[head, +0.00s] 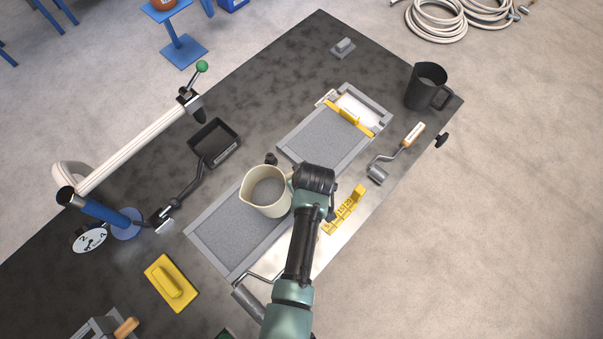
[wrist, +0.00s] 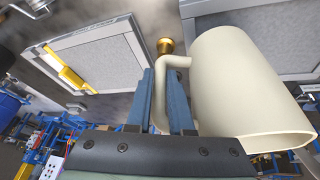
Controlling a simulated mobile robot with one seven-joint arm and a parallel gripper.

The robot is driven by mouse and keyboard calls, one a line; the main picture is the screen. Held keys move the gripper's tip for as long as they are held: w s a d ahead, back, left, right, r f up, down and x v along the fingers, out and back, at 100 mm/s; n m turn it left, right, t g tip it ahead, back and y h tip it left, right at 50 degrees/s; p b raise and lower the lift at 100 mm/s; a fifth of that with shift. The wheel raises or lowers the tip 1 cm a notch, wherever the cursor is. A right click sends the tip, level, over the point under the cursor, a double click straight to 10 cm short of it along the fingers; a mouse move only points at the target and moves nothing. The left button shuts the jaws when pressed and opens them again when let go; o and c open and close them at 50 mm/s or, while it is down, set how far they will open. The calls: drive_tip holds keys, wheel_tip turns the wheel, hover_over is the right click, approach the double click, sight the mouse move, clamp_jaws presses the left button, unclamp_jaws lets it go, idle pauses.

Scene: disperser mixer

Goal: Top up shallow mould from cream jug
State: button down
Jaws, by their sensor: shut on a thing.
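The cream jug (head: 263,194) holds grey mix and looks close to upright. It also shows large in the wrist view (wrist: 245,85). My gripper (head: 296,180) is shut on its handle; the fingers (wrist: 168,95) sit on either side of the handle in the wrist view. The jug is over the right end of a long grey-framed mould (head: 208,257) with grey fill. A second framed mould (head: 286,154), also grey-filled, lies up and right, with a yellow bar (head: 350,117) across it. I cannot tell which is the shallow one, or the gap below the jug.
A dark mug (head: 424,88) stands at the table's right corner. A black scoop (head: 214,143), a yellow float (head: 171,284), a roller (head: 378,172) and a yellow numbered gauge (head: 343,211) lie around the moulds. A hose arm (head: 135,150) rises at left.

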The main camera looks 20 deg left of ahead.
drive_tip(key=r+t, duration=0.1)
drive_tip(key=r+t+h, duration=0.1)
drive_tip(key=r, duration=0.1)
drive_tip(key=w+r+t+h, duration=0.1)
drive_tip(key=shift+d+r+n+p, duration=0.2)
drive_tip(key=shift+r+n+p, duration=0.15)
drive_tip(key=shift+n, duration=0.05)
drive_tip(key=shift+s+h+b, duration=0.1)
drive_tip(key=shift+h+b, duration=0.3)
drive_tip(key=t+b, duration=0.1)
drive_tip(key=r+h+b, duration=0.1)
drive_tip(key=r+n+t+b, duration=0.1)
drive_tip(key=shift+s+a+t+h+b, duration=0.3)
drive_tip(key=shift+a+h, duration=0.1)
drive_tip(key=shift+r, duration=0.3)
drive_tip(key=shift+s, duration=0.1)
drive_tip(key=shift+a+t+h+b, duration=0.1)
drive_tip(key=shift+t+h+b, duration=0.2)
drive_tip(key=shift+b, duration=0.05)
drive_tip(key=shift+s+r, duration=0.1)
drive_tip(key=shift+s, duration=0.05)
drive_tip(key=shift+a+r+t+b, duration=0.2)
drive_tip(key=shift+t+b, duration=0.1)
drive_tip(key=shift+b, duration=0.1)
drive_tip(key=shift+s+a+t+h+b, duration=0.1)
drive_tip(key=shift+s+t+h+b, duration=0.2)
drive_tip(key=shift+t+b, duration=0.15)
idle(4.3)
